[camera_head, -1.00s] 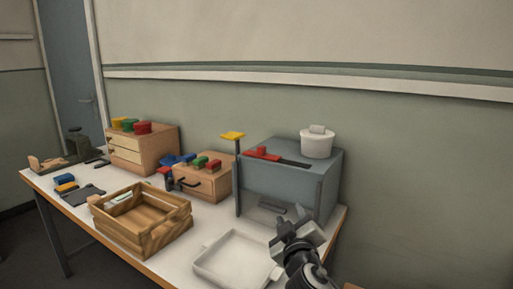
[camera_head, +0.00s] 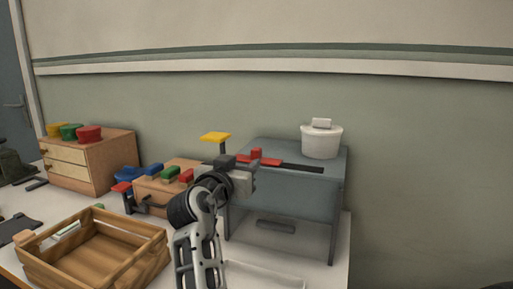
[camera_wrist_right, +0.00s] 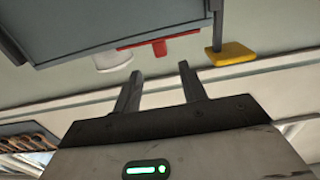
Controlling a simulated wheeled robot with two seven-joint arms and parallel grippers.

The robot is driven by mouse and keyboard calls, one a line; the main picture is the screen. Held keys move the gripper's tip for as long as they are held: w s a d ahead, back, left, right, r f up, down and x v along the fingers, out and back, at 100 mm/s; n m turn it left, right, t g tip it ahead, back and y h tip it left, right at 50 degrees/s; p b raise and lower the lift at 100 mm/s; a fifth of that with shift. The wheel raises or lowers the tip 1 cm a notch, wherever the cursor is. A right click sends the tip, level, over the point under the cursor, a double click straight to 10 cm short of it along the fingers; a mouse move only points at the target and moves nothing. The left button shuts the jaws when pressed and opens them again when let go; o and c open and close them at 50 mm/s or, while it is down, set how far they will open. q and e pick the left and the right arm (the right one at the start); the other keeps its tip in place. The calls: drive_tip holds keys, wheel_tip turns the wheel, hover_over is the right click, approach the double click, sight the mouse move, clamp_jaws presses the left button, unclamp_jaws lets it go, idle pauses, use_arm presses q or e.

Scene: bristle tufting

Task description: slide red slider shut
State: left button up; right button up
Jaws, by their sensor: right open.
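The red slider (camera_head: 257,155) sits at the left part of a dark slot on top of the grey-blue box (camera_head: 285,216). Its red bar and raised knob also show in the right wrist view (camera_wrist_right: 158,46), which is upside down. My right gripper (camera_head: 238,160) is raised beside the box's left front top edge, close to the slider in the head view. In the right wrist view its two fingers (camera_wrist_right: 158,82) are apart with nothing between them. I cannot tell whether it touches the slider; a gap shows in the wrist view. My left gripper is not in view.
A white lidded pot (camera_head: 321,140) stands on the box's back right. A yellow paddle (camera_head: 216,137) on a post stands at its left. A wooden crate (camera_head: 92,252), a white tray (camera_head: 262,278) and wooden drawer boxes with coloured knobs (camera_head: 88,162) share the table.

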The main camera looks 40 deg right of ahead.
sight(259, 149)
drive_tip(key=p+x, duration=0.1)
drive_tip(key=x, duration=1)
drive_tip(key=shift+w+d+p, duration=0.25)
drive_tip(key=shift+p, duration=0.1)
